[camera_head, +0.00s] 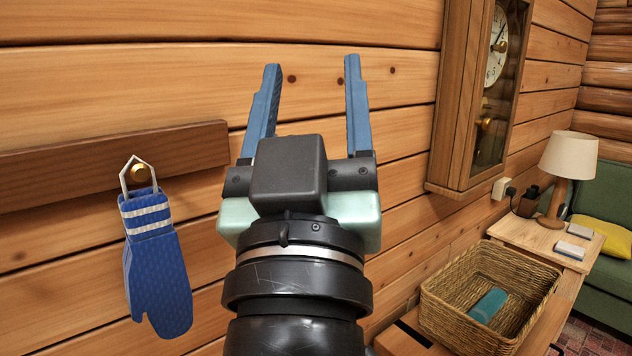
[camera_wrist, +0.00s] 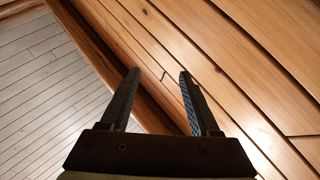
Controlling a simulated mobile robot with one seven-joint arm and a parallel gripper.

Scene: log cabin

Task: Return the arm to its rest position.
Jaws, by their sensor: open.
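My gripper (camera_head: 312,75) is raised in the middle of the head view, in front of the log wall. Its two blue fingers point upward and stand apart, with nothing between them. In the wrist view my gripper (camera_wrist: 158,75) is also open and empty, with plank wall and a paler slatted surface beyond it. My arm rises from the bottom edge of the head view.
A blue mitten (camera_head: 158,270) hangs from a brass knob on a wooden rail (camera_head: 60,172) at the left. A wall clock (camera_head: 490,90) hangs at the right. Below it, a wicker basket (camera_head: 447,318) holds a teal item (camera_head: 488,305). A lamp (camera_head: 568,160) stands farther back.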

